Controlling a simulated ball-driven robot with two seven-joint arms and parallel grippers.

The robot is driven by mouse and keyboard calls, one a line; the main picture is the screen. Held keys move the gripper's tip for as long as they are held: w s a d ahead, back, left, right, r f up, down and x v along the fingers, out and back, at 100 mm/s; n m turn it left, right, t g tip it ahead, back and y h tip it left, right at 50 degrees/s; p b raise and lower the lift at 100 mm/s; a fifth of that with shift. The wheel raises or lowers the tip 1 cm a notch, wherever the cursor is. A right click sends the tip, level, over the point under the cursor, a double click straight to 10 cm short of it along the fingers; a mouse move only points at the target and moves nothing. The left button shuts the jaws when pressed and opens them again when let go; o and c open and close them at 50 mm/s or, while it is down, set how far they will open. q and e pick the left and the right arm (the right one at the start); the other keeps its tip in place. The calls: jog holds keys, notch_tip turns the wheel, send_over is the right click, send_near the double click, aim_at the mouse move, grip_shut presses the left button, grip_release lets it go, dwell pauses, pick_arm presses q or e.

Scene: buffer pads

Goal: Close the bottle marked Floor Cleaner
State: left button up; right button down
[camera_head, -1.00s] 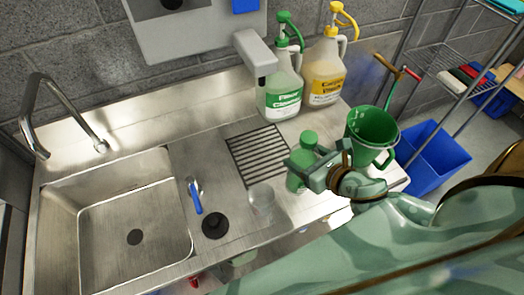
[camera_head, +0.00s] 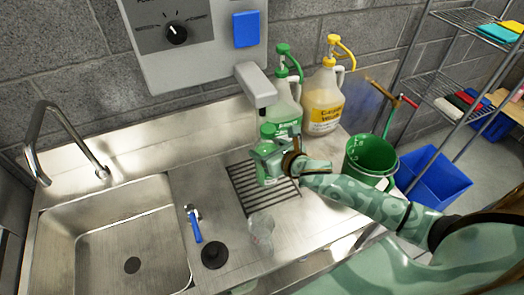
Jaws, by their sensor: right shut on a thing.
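A small green bottle (camera_head: 264,176) with a green top (camera_head: 267,130) is in my right gripper (camera_head: 268,156), over the slatted drain grate (camera_head: 243,194). The gripper is shut on it and hides its middle. I cannot read a label on it or tell whether its top is fully closed. Behind it stands a jug with a green pump (camera_head: 285,100); its green label is partly hidden. Beside that stands a jug with a yellow pump (camera_head: 323,95) and a yellow label. My left gripper is not in view.
A clear cup (camera_head: 261,231) stands in front of the grate, near a black disc (camera_head: 214,254) and a blue-handled tap (camera_head: 194,226). A green bucket (camera_head: 370,158) is at right. The sink (camera_head: 85,220) is at left. A wall dispenser (camera_head: 256,86) overhangs the counter.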

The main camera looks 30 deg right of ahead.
jog(key=shift+w+a, duration=0.15)
jog(key=shift+w, duration=0.6)
jog(key=shift+w+a, duration=0.1)
jog(key=shift+w, duration=0.6)
jog(key=shift+r, duration=0.1)
jog(key=shift+f+b, duration=0.5)
jog(key=shift+f, duration=1.3)
jog(key=shift+s+f, duration=0.1)
jog(key=shift+c, duration=1.2)
grip_release()
jog(key=shift+f, duration=0.1)
